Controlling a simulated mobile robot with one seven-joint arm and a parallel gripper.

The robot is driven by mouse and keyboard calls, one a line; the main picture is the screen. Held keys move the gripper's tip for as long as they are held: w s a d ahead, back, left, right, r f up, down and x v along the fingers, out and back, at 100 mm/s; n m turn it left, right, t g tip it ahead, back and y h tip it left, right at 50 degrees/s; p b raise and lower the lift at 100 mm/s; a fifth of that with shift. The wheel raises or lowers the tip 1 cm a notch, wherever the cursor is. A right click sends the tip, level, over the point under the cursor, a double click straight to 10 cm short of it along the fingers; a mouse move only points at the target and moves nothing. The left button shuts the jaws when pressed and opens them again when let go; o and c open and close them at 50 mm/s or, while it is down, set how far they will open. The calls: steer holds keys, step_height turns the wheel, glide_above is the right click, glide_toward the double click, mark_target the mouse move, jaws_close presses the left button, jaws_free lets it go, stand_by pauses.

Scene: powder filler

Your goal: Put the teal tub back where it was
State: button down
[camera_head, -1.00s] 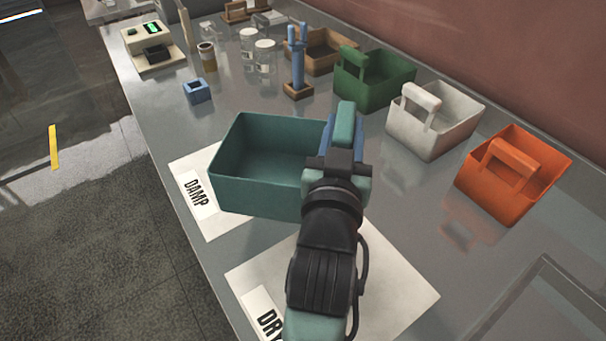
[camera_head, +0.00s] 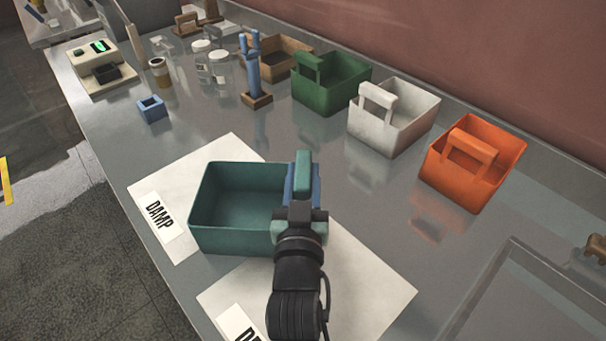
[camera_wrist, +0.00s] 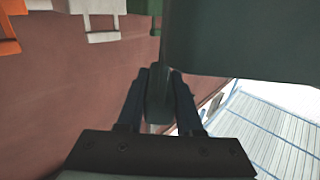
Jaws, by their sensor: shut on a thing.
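The teal tub (camera_head: 240,235) is an open, empty rectangular box with a handle at its right end. In the head view it appears over the DAMP mat (camera_head: 165,185) and the far edge of the DRY mat (camera_head: 375,275); I cannot tell how high it is above the counter. My gripper (camera_head: 302,185) is shut on the tub's handle. In the wrist view the fingers pinch the dark handle (camera_wrist: 158,95), and the tub's wall (camera_wrist: 240,40) fills the upper right. The tub looks level.
Green (camera_head: 335,90), white (camera_head: 395,125) and orange (camera_head: 470,170) tubs stand in a row along the back of the counter. A brown box (camera_head: 280,62), a blue stand (camera_head: 253,75), jars (camera_head: 220,68) and a scale (camera_head: 100,75) stand farther away. Counter between mats and tubs is clear.

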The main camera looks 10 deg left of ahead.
steer(key=c, duration=0.6)
jaws_free()
steer(key=shift+f, duration=0.1)
steer(key=shift+o, duration=0.2)
steer(key=shift+r, duration=0.25)
steer(key=shift+s+f, duration=0.15)
steer(key=shift+s, duration=0.15)
steer(key=s+d+b, duration=0.1)
steer(key=s+b, duration=0.1)
steer(key=s, duration=0.9)
steer(key=shift+s+d+b, duration=0.15)
steer(key=shift+d+b, duration=0.1)
steer(key=shift+b, duration=0.05)
